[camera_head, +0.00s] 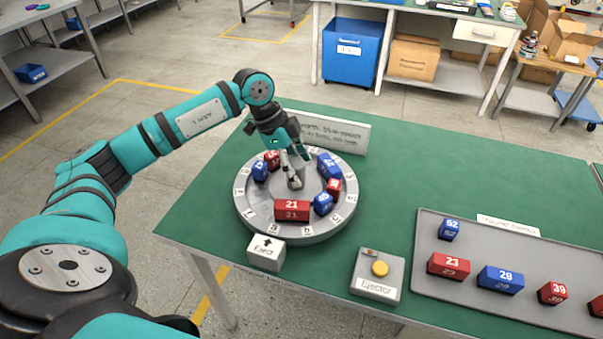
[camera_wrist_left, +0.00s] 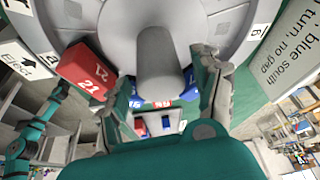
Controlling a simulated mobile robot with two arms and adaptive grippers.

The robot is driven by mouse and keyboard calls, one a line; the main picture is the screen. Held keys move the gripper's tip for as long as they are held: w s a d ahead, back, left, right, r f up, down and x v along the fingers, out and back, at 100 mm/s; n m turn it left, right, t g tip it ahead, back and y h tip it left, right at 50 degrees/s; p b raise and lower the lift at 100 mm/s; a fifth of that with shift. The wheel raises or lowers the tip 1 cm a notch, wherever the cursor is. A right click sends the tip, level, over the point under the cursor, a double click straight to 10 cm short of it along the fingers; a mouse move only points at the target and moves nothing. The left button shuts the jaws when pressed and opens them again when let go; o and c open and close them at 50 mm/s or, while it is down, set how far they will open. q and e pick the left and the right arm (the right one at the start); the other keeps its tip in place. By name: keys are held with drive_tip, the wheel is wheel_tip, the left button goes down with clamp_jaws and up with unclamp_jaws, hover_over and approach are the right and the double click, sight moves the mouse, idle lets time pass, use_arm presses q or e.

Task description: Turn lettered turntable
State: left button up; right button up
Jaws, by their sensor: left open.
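The round grey turntable (camera_head: 257,220) with lettered tiles on its rim sits on the green table. Red and blue numbered blocks stand on it, including red block 21 (camera_head: 292,210) at the front and a blue block (camera_head: 328,165) at the back right. A grey central post (camera_head: 296,178) rises from its middle. My left gripper (camera_head: 294,163) is at the top of the post, pointing down. In the left wrist view the post (camera_wrist_left: 157,65) lies between the open fingers (camera_wrist_left: 165,110), with gaps visible beside it. Red block 21 also shows there (camera_wrist_left: 85,70). My right gripper is not in view.
A white Eject block with an arrow (camera_head: 266,253) stands at the turntable's front. An ejector box with a yellow button (camera_head: 379,270) is to its right. A grey tray (camera_head: 430,230) of numbered blocks lies at the right. A sign (camera_head: 335,133) stands behind the turntable.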

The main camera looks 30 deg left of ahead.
sight(305, 182)
use_arm(q)
drive_tip(key=shift+x, duration=1.2)
drive_tip(key=shift+w+f, duration=0.1)
drive_tip(key=shift+f, duration=0.15)
drive_tip(key=shift+d+f, duration=0.1)
drive_tip(key=shift+c, duration=1.3)
clamp_jaws()
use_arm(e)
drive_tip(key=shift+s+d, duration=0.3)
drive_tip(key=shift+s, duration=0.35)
